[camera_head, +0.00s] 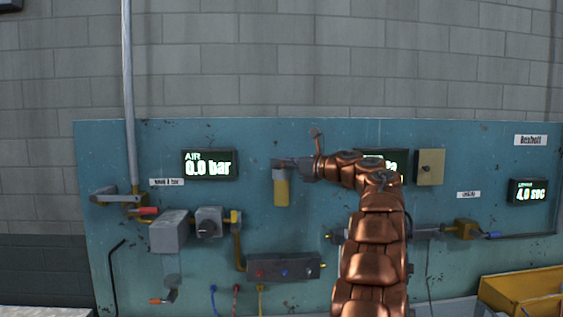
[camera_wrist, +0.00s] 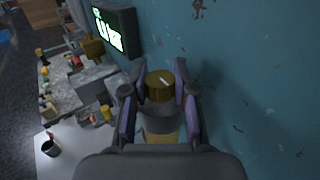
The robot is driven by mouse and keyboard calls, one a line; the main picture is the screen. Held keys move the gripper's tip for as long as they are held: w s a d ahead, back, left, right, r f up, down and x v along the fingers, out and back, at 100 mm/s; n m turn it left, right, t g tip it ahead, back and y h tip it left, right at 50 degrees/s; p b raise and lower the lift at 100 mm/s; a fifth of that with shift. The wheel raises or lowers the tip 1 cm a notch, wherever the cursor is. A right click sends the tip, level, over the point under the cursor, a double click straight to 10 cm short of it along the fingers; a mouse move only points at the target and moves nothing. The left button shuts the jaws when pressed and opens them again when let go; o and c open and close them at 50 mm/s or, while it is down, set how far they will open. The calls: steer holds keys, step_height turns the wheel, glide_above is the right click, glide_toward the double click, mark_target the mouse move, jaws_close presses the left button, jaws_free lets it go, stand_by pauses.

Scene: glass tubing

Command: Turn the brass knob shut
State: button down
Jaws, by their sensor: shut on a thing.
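A yellow cylindrical body (camera_wrist: 160,131) shows below the knob. In the head view my gripper (camera_head: 291,163) reaches left across the panel to the top of this yellow body (camera_head: 281,189); the knob is hard to make out there. The AIR display (camera_head: 209,164) reads 0.0 bar.
The teal panel (camera_head: 300,222) carries grey boxes, a manifold (camera_head: 284,267) and pipes. A second display is partly hidden behind my arm. A grey-beige box (camera_head: 430,167) and another display (camera_head: 528,191) are on the right. A yellow bin (camera_head: 525,293) stands at lower right.

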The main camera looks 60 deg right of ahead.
steer(key=shift+r+n+y+p, duration=0.1)
steer(key=shift+n+y+p, duration=0.25)
steer(key=shift+n+y, duration=0.25)
stand_by(0.4)
steer(key=c, duration=0.9)
jaws_free()
steer(key=s, duration=0.8)
steer(key=s+d, duration=0.1)
steer(key=s, duration=0.3)
steer(key=shift+d, duration=0.1)
